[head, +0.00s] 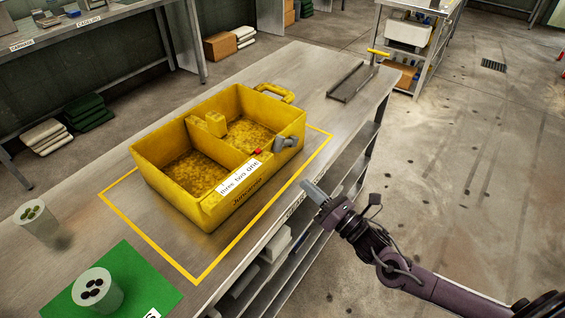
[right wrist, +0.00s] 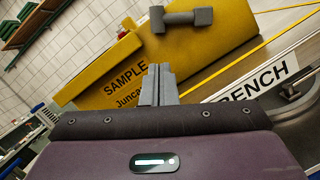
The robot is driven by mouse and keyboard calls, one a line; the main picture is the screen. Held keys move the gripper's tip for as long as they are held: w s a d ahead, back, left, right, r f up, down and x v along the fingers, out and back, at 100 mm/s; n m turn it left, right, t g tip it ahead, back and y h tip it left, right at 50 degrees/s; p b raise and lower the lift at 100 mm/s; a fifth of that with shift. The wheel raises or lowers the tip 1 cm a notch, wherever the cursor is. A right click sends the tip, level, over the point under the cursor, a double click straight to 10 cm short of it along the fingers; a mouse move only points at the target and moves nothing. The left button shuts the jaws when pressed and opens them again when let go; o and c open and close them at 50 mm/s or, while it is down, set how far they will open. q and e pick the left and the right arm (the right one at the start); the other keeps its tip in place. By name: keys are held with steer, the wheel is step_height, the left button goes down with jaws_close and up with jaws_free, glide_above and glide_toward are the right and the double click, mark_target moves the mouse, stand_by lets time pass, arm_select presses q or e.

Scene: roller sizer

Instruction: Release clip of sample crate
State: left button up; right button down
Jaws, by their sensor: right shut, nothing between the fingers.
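The yellow sample crate (head: 165,190) stands on the metal bench inside a yellow outline, with two compartments of yellow grainy material. A grey clip (head: 286,142) sits on its right-hand side, near a small red part (head: 258,152). In the right wrist view the grey clip (right wrist: 182,18) shows at the top, on the crate wall (right wrist: 215,45). My right gripper (head: 309,187) is shut and empty, to the right of the crate and below the clip, apart from both. In the right wrist view its closed fingers (right wrist: 157,82) point toward the crate. My left gripper is not in view.
A grey tray-like tool with a yellow handle (head: 352,80) lies at the bench's far end. Grey cylinders with dark holes stand at the near left, one (head: 97,290) on a green mat (head: 150,275). Bench shelves (head: 300,235) lie below. Open floor is to the right.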

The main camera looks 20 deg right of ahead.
mark_target(272, 151)
steer(key=p+x, duration=0.1)
steer(key=x, duration=0.9)
steer(key=shift+p, duration=0.4)
steer(key=shift+r, duration=0.15)
steer(key=shift+r+m+p, duration=0.15)
steer(key=shift+m+p, duration=0.2)
steer(key=shift+m, duration=0.15)
